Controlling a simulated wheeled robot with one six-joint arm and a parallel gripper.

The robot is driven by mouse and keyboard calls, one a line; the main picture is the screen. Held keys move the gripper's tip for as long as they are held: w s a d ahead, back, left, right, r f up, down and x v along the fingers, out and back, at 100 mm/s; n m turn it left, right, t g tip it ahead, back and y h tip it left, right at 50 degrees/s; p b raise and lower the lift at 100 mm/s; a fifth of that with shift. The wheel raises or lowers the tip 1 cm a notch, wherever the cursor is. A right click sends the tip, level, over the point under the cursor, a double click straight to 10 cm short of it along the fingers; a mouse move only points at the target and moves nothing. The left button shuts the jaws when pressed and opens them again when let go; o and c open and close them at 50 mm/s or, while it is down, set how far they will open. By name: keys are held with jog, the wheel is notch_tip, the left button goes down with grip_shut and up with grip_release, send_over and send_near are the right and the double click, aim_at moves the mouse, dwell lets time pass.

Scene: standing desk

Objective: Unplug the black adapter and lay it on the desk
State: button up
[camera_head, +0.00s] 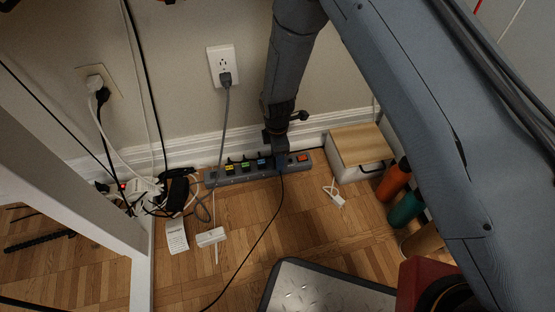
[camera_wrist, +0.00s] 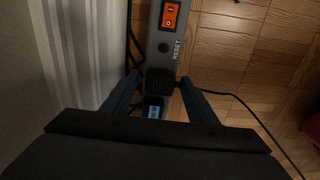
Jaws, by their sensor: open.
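A grey power strip (camera_head: 236,178) lies on the floor against the wall, with an orange switch (camera_wrist: 170,15) and a RESET button at its right end. The black adapter (camera_wrist: 160,84) sits on the strip near that end. A thin black cord (camera_head: 262,232) runs from there across the floor. My gripper (camera_wrist: 160,78) points down over the strip, its blue fingers open, one on each side of the adapter. Whether they touch it I cannot tell. In the head view my gripper (camera_head: 281,160) largely hides the adapter. No desk top is clearly in view.
Several other plugs with coloured labels, including a blue one (camera_wrist: 152,112), stand on the strip left of my gripper. A wooden-topped box (camera_head: 358,146) and several bottles (camera_head: 407,208) stand right. Tangled cables and a black power brick (camera_head: 178,191) lie left. A wall outlet (camera_head: 223,66) is above.

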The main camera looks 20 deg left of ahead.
grip_shut()
dwell(0.3)
jog(key=shift+r, duration=0.15)
jog(key=shift+r+p, duration=2.15)
jog(key=shift+r, duration=0.7)
